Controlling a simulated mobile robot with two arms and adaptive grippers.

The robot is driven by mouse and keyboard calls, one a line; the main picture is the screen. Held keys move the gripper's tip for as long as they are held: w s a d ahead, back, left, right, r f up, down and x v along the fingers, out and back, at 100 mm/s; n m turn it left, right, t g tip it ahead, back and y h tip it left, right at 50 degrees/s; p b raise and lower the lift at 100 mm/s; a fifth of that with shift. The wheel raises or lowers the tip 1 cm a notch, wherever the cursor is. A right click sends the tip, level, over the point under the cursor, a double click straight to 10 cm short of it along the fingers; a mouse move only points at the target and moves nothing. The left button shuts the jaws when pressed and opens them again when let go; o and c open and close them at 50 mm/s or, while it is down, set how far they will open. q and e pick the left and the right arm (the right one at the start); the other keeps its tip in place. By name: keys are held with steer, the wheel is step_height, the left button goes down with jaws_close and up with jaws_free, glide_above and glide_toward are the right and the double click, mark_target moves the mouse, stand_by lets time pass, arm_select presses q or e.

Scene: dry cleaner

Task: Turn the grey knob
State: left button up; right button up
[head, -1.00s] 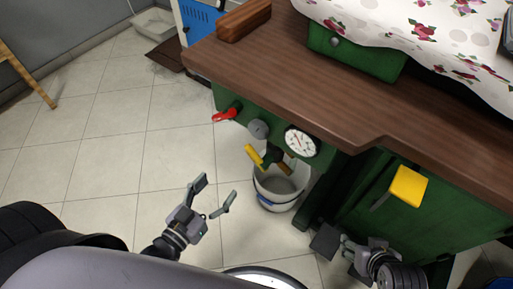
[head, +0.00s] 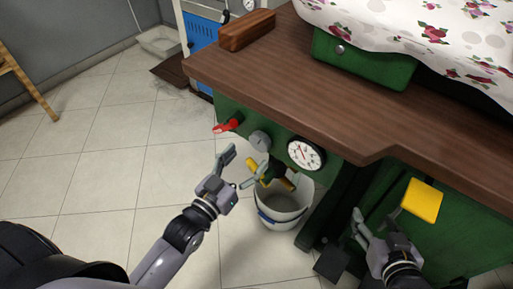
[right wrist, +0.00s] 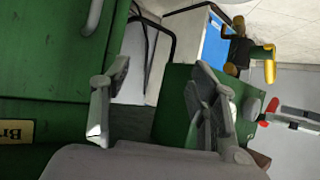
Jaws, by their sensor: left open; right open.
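The grey knob (head: 260,140) is a round disc on the green panel under the wooden worktop, between a red lever (head: 228,126) and a white dial gauge (head: 306,153). My left gripper (head: 238,168) is open and empty, below and left of the knob, apart from it in the picture. My right gripper (head: 360,230) is open and empty, low on the right in front of the green cabinet. Its spread fingers show in the right wrist view (right wrist: 160,108).
A yellow-handled valve (head: 268,172) sticks out below the knob, above a white bucket (head: 283,208) on the floor. A yellow plate (head: 422,200) juts from the cabinet near my right gripper. The worktop (head: 290,85) overhangs the panel.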

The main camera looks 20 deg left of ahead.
mark_target(258, 145)
arm_select(q)
steer(key=x, duration=0.4)
steer(key=shift+w+f+b, duration=0.1)
steer(key=shift+b, duration=0.25)
steer(key=shift+w+d, duration=0.2)
steer(key=shift+w, duration=0.45)
arm_select(e)
steer(key=w+r+t, duration=0.1)
steer(key=a+r+t, duration=0.1)
steer(key=r, duration=0.1)
steer(key=w+r+t+y, duration=0.1)
steer(key=shift+w+a+r, duration=0.15)
steer(key=shift+w+r, duration=0.05)
steer(key=shift+w, duration=0.1)
arm_select(q)
steer(key=shift+c, duration=0.3)
steer(key=c, duration=1.1)
arm_select(e)
steer(key=shift+f, duration=0.1)
